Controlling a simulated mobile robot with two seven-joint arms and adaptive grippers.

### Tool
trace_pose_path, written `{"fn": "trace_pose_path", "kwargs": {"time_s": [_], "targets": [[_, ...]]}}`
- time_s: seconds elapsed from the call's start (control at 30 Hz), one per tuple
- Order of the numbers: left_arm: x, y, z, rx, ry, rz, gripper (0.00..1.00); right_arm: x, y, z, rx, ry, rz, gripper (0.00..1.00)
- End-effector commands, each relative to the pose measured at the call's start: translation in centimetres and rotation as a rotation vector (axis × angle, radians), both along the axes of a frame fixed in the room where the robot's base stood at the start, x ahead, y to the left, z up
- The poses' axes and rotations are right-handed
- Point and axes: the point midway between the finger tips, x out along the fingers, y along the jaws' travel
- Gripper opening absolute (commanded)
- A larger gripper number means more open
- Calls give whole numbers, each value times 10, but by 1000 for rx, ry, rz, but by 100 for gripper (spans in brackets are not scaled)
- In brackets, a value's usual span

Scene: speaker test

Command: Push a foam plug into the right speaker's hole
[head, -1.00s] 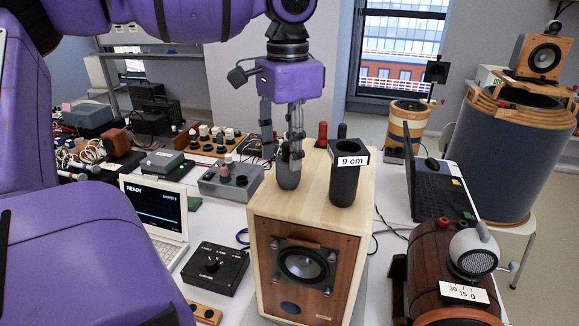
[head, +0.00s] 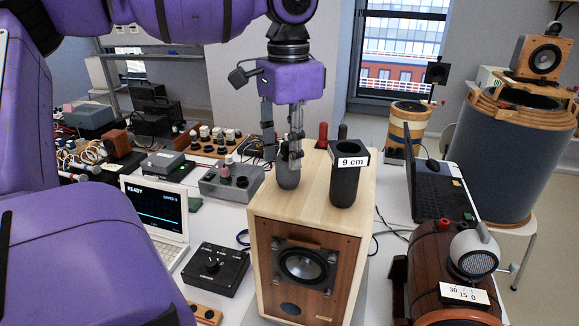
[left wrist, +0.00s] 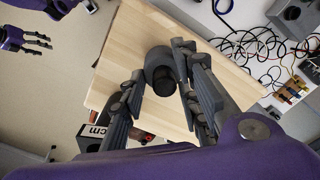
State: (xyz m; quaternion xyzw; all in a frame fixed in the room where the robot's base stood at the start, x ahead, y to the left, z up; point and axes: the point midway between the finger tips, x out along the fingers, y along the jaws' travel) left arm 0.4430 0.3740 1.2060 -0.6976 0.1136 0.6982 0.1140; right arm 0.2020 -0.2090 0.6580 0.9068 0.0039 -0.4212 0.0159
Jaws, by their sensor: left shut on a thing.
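A dark grey rounded plug (head: 288,177) is between the fingers of my left gripper (head: 283,152), low over the pale wooden top of the box speaker (head: 306,226). My left gripper is shut on the plug. In the left wrist view the plug (left wrist: 158,64) shows as a grey round body with a black middle, between the fingertips. I cannot tell whether its bottom touches the top. No hole shows there; the plug and fingers hide part of the surface. My right gripper (left wrist: 28,40) shows small at the top left of the left wrist view; its opening is unclear.
A black tube labelled 9 cm (head: 344,182) stands on the speaker top, close right of the plug. A barrel-shaped wooden speaker (head: 428,265) with a grey ball is at the right. A laptop (head: 432,180), a black knob box (head: 215,268) and a small computer (head: 155,215) flank the box speaker.

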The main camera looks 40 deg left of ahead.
Motion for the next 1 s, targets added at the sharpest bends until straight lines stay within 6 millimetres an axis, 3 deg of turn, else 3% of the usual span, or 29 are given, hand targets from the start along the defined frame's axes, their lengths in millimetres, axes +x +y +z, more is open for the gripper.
{"fn": "trace_pose_path", "kwargs": {"time_s": [0.6, 1.0], "targets": [[0, 0, 46, 0, -2, 0, 0, 17, 2, 13, 2, -35, 4, 65], [0, 0, 49, 0, -1, 0, 0, 12, 1, 12, 1, -26, 2, 65]]}}
